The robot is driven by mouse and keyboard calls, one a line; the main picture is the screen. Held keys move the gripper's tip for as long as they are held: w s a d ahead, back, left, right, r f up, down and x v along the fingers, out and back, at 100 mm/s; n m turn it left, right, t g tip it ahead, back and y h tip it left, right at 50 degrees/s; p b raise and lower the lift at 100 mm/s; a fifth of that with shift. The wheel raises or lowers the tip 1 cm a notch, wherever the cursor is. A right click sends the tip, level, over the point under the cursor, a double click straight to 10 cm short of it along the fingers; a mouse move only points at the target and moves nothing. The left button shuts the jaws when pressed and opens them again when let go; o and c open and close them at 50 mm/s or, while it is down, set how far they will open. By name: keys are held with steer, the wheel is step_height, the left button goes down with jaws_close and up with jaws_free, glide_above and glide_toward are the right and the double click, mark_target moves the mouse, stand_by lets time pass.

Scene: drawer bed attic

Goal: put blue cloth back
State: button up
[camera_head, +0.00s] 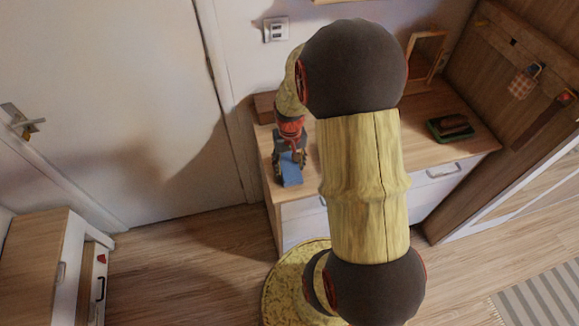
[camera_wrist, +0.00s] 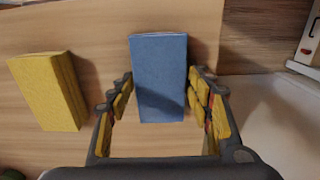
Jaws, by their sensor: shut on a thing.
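The blue cloth (camera_wrist: 158,78) is a folded, block-like rectangle on the wooden cabinet top (camera_wrist: 100,30). In the head view the blue cloth (camera_head: 291,174) shows near the left end of the cabinet, under my gripper. My gripper (camera_wrist: 160,84) has a finger on each side of the cloth and is shut on it. In the head view my gripper (camera_head: 289,160) points down at the cabinet's left front corner. I cannot tell whether the cloth is lifted off the top.
A yellow block-like cloth (camera_wrist: 48,92) lies left of the blue one in the wrist view. A green tray (camera_head: 451,128) with brown items and a wooden frame (camera_head: 426,55) stand at the cabinet's right. A low drawer cabinet (camera_head: 45,250) is at far left. Floor between is clear.

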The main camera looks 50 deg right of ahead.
mark_target(290, 166)
steer(key=o, duration=1)
step_height(290, 166, up, 12)
steer(key=f+p, duration=0.1)
steer(key=p, duration=0.2)
steer(key=a+r+n+t, duration=0.3)
steer(key=a+r, duration=0.9)
steer(key=r, duration=0.2)
steer(key=s+a+r+n+t, duration=0.2)
steer(key=s+a+r, duration=0.4)
steer(key=a, duration=0.4)
steer(key=shift+s+a+r+n+t, duration=0.25)
steer(key=shift+s+a+n+t, duration=0.1)
steer(key=shift+s+n, duration=0.35)
